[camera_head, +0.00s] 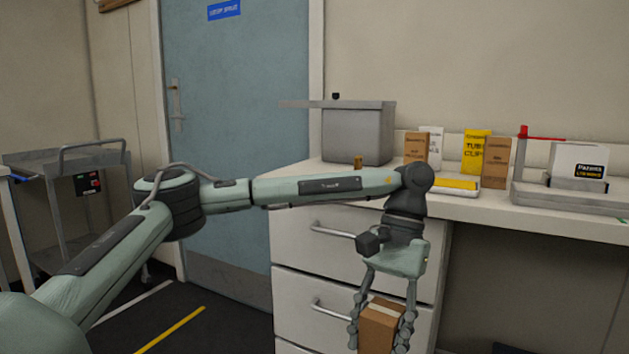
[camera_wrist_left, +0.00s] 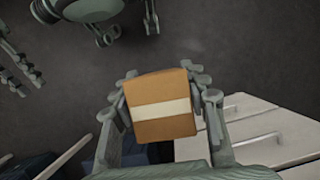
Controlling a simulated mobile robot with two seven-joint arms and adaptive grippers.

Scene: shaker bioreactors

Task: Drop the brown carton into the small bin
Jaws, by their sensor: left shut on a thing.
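A brown carton (camera_head: 379,328) with a pale band is held in my left gripper (camera_head: 382,325), which is shut on it from both sides. The gripper points down in front of the white drawers, below the counter top. In the left wrist view the carton (camera_wrist_left: 160,121) sits between the fingers of my left gripper (camera_wrist_left: 163,100), with dark floor beyond it. I cannot make out the small bin for sure in either view. My right gripper cannot be identified for sure; parts of my own body show at the top left of the wrist view.
A white drawer unit (camera_head: 335,261) stands right behind the held carton. The counter (camera_head: 455,205) bears a grey lidded box (camera_head: 358,134), brown cartons (camera_head: 496,163), a yellow box (camera_head: 476,152) and a small device (camera_head: 578,166). A grey cart (camera_head: 60,195) stands at the left.

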